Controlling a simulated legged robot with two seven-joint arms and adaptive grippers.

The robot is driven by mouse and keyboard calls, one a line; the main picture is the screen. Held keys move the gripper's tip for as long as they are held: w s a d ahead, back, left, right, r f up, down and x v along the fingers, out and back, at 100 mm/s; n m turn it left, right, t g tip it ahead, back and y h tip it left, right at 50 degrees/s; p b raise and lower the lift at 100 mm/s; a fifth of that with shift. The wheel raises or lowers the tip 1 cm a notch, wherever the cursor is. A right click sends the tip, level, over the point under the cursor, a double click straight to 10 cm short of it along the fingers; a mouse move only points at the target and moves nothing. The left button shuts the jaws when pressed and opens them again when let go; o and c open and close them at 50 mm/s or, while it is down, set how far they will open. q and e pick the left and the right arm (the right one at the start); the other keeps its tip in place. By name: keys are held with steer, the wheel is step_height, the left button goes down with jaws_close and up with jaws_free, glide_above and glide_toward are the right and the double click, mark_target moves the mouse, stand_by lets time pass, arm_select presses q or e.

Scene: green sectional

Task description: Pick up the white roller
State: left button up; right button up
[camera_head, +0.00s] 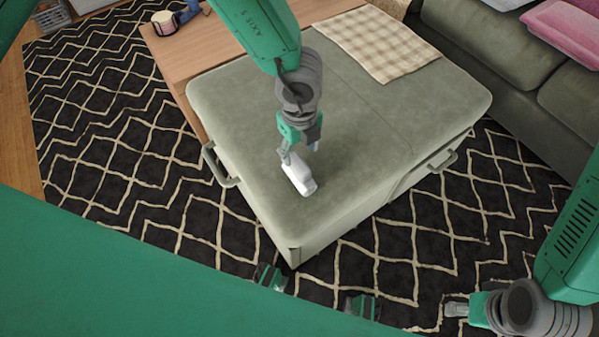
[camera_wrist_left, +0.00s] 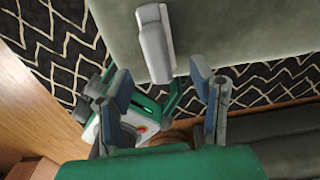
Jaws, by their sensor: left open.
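The white roller (camera_head: 299,173) lies on the grey-green ottoman (camera_head: 240,100), near its front left part. It also shows at the top middle of the left wrist view (camera_wrist_left: 155,42), with a pale body and grey parts. My left gripper (camera_head: 300,147) reaches down from the top and is right at the roller's far end in the head view. In the left wrist view its fingers (camera_wrist_left: 160,76) are apart, with the roller's near end between their tips in the picture. I cannot tell whether they touch it. My right gripper (camera_head: 457,309) is low at the right, away from the ottoman.
A checked cloth (camera_head: 375,42) lies on the ottoman's far part. A green sofa (camera_head: 500,45) stands at the right. Patterned rug (camera_head: 110,130) surrounds the ottoman.

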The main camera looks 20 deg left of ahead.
mark_target(299, 162)
arm_select(q)
step_height(299, 162, down, 5)
steer(key=shift+s+r+b, duration=0.1)
steer(key=shift+s+b, duration=0.05)
steer(key=shift+b, duration=0.8)
steer(key=shift+c, duration=0.8)
jaws_close()
step_height(299, 162, up, 10)
steer(key=p, duration=0.3)
steer(key=shift+p, duration=0.3)
